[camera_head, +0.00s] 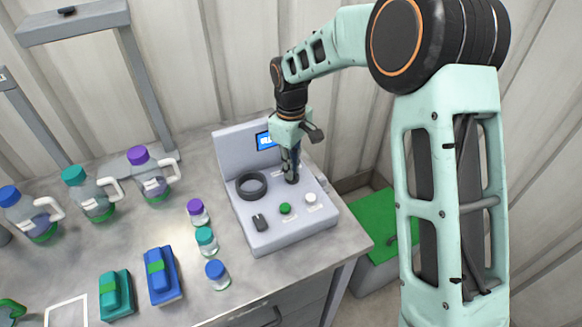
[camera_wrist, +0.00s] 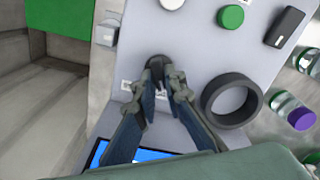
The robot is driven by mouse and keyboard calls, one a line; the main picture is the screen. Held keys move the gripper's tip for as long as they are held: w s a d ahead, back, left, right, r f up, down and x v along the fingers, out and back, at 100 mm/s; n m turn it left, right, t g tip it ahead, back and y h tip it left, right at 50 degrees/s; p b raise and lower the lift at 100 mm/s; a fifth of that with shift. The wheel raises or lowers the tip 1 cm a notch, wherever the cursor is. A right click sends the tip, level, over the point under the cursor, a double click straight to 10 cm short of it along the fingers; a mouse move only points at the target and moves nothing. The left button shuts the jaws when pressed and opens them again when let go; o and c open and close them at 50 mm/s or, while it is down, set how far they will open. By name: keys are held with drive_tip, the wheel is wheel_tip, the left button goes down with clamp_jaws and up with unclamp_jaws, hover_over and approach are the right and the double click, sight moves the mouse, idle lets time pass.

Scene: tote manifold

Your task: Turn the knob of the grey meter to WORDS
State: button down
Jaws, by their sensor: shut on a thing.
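The grey meter (camera_head: 264,212) stands at the right end of the bench, with a small blue screen (camera_head: 266,141) on its upright back panel. The screen text is too small and partly covered to read. My gripper (camera_head: 291,177) reaches down from above onto the meter's right rear part. In the wrist view, my gripper (camera_wrist: 162,82) is shut on the dark knob (camera_wrist: 155,64), with a finger on each side. The fingers hide part of the knob, and I cannot tell which label it points to. Small white labels sit beside it.
The meter also carries a black ring (camera_head: 251,185), a green button (camera_head: 285,209), a white button (camera_head: 310,198) and a black rocker (camera_head: 259,222). Small capped vials (camera_head: 206,241) stand left of it. Jugs (camera_head: 150,175) stand farther left. A green-topped bin (camera_head: 368,230) is at right.

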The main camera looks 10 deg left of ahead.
drive_tip(key=shift+r, duration=0.1)
drive_tip(key=c, duration=2)
unclamp_jaws()
wheel_tip(320, 180, up, 12)
drive_tip(key=shift+w, duration=0.1)
